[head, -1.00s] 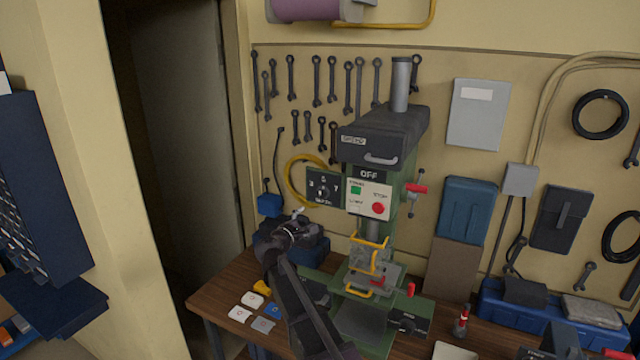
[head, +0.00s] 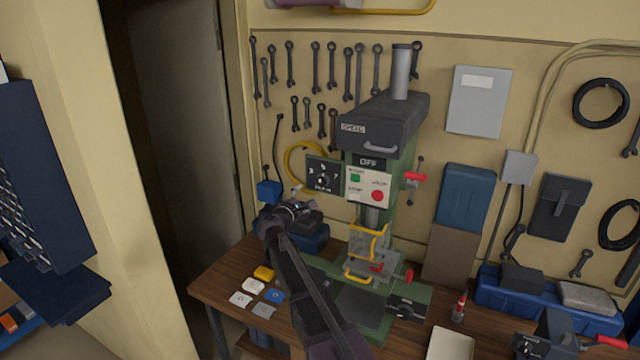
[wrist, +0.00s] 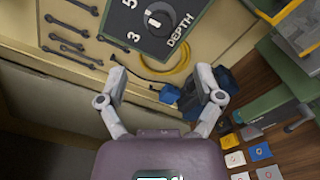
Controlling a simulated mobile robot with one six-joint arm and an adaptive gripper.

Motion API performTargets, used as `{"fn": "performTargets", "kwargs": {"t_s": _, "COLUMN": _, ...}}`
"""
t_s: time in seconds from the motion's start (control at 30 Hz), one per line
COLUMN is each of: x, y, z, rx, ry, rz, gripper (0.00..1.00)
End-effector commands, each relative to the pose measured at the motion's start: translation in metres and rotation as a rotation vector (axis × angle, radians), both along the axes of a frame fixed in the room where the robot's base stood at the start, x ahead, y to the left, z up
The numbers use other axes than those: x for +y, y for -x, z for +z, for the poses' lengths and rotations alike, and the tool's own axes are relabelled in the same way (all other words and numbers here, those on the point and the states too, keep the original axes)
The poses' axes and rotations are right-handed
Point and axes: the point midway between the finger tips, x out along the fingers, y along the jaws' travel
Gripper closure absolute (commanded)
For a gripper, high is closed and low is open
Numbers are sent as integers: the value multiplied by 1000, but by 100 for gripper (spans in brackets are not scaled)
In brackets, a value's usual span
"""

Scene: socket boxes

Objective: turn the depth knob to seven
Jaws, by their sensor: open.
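The depth knob (head: 321,179) sits on a dark square panel (head: 314,165) at the left side of the green drill press. The 7 is outside that view, and I cannot read where the knob points. My gripper (head: 298,197) is below and left of the panel in the head view. In the wrist view my gripper (wrist: 162,78) has its fingers spread wide and empty, apart from the knob.
The drill press (head: 385,125) has an OFF display, a green button and a red button right of the panel. A yellow cable loop (head: 296,151) hangs behind the panel. Several small tiles (head: 254,286) lie on the wooden bench. A blue toolbox (head: 312,240) stands behind my gripper.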

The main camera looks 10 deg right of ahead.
Motion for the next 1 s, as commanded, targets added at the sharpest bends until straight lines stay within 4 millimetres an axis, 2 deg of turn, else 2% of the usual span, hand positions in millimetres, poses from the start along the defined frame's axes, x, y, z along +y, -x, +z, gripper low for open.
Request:
{"fn": "performTargets", "kwargs": {"t_s": 0.6, "x": -53, "y": -76, "z": 0, "rx": 0, "ry": 0, "rz": 0, "gripper": 15}}
{"fn": "performTargets", "kwargs": {"t_s": 0.8, "x": -63, "y": -89, "z": 0, "rx": 0, "ry": 0, "rz": 1, "gripper": 15}}
{"fn": "performTargets", "kwargs": {"t_s": 1.0, "x": -66, "y": -93, "z": 0, "rx": 0, "ry": 0, "rz": 1, "gripper": 15}}
